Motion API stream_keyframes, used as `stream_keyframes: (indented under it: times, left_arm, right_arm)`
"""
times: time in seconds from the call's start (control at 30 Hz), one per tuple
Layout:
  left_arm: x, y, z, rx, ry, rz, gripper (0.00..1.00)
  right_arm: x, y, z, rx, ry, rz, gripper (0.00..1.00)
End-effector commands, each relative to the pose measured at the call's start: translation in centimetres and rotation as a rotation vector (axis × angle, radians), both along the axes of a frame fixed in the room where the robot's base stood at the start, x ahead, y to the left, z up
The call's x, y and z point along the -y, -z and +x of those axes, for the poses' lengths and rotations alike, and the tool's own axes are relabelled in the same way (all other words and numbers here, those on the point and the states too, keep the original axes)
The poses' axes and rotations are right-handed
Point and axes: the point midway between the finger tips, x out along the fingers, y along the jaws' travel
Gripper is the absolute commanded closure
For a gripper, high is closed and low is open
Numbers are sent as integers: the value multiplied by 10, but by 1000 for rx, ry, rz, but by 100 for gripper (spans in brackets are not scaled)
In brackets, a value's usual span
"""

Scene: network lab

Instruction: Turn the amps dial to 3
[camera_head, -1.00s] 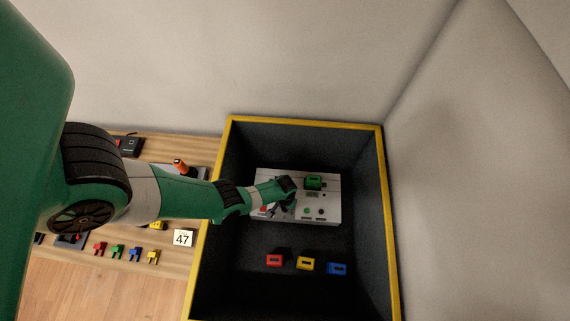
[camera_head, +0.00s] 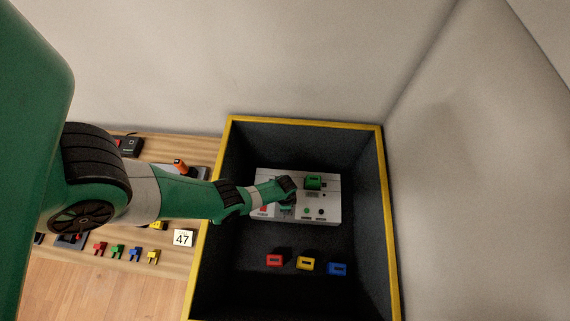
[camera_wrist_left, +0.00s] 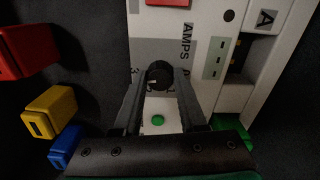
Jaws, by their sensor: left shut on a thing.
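The amps dial (camera_wrist_left: 160,72) is a small round black knob on the light grey panel box (camera_wrist_left: 215,95), beside the printed word AMPS. A light mark shows on the knob's lower left edge in the left wrist view. A printed 3 is partly visible left of the knob; the other scale markings are mostly hidden. My left gripper (camera_wrist_left: 161,82) is shut on the dial, one finger on each side. In the head view the gripper (camera_head: 287,207) is over the middle of the panel box (camera_head: 330,215) and hides the dial. My right gripper is not in view.
The panel stands in a dark bin with a yellow rim (camera_head: 391,235). A green block (camera_head: 313,182) sits on the panel's upper part. Red (camera_head: 274,260), yellow (camera_head: 305,264) and blue (camera_head: 337,269) blocks lie in front of the panel. A wooden bench (camera_head: 140,256) is at left.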

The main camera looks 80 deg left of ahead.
Motion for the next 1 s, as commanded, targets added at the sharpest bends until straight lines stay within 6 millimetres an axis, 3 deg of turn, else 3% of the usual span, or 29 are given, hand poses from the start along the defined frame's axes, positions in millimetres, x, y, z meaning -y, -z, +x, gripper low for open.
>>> stream_keyframes:
  times: [0.4, 0.9, 0.93, 1.0]
  left_arm:
    - [0, 1, -1, -1, 187, 1, 100]
    - [0, 1, -1, -2, 211, 1, 100]
    - [0, 1, -1, -2, 211, 1, 57]
    - [0, 1, -1, -2, 210, 0, 45]
  right_arm:
    - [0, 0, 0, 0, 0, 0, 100]
    - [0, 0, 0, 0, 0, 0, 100]
    - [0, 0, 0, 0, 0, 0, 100]
    - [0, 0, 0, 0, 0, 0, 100]
